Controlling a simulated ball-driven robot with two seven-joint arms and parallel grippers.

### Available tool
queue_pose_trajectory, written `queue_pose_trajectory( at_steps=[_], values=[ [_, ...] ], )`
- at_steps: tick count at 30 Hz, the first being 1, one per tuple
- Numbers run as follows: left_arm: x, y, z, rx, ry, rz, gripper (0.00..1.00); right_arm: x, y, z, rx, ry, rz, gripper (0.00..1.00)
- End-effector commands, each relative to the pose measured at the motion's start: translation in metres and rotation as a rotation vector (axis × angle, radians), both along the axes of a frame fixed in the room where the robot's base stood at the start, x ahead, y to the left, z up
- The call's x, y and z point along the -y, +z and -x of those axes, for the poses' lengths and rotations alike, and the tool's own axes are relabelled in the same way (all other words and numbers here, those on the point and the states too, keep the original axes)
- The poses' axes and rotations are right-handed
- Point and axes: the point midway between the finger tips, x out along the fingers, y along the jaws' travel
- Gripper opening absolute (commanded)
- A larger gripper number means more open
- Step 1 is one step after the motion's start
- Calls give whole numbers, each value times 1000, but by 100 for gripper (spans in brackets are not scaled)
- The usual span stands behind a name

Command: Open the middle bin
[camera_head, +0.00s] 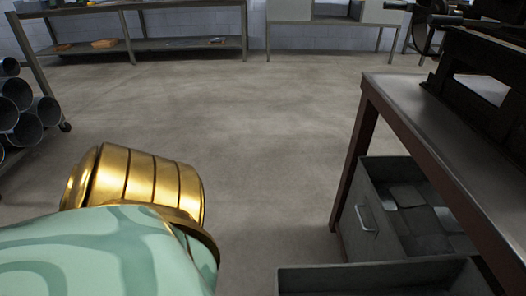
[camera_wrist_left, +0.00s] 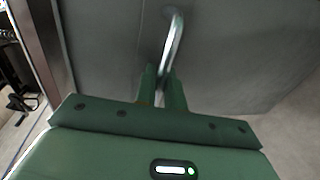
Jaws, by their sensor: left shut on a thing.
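A grey metal bin (camera_head: 354,190) with a light bar handle on its front stands under the workbench; no gripper is at that handle. A second grey bin (camera_head: 290,279) shows nearer, at the bottom edge, and reaches farther left; its front is cut off below. In the left wrist view, my left gripper (camera_wrist_left: 162,82) is shut on a metal bar handle (camera_wrist_left: 174,40) on a grey bin front (camera_wrist_left: 235,60). My left arm covers the lower left of the head view, its gripper out of frame. My right gripper is not in view.
The workbench (camera_head: 425,120) with a dark machine on it stands at the right, its leg beside the far bin. Metal pipes (camera_head: 20,115) lie on a rack at the left. Shelving (camera_head: 150,48) lines the back. The middle floor is clear.

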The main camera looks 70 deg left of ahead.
Motion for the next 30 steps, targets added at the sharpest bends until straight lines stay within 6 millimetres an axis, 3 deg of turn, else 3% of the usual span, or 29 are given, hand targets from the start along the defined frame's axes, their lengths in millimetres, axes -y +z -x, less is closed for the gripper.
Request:
queue_pose_trajectory(
  at_steps=[2,3,4,14,16,20,25,30],
  values=[
    [-1,-1,1,-4,0,-1,0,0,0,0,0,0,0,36],
    [-1,-1,1,-4,0,-1,19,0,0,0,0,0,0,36],
    [-1,-1,1,-4,0,-1,25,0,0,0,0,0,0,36],
    [-1,1,3,-2,0,-2,25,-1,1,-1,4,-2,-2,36],
    [-4,2,10,-2,0,-2,25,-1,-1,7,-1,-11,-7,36],
    [-12,9,33,-2,0,-3,25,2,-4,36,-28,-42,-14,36],
    [-28,20,77,-3,0,-3,25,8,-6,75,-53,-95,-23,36],
    [-42,27,116,-4,1,-3,25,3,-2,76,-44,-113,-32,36]
  ],
)
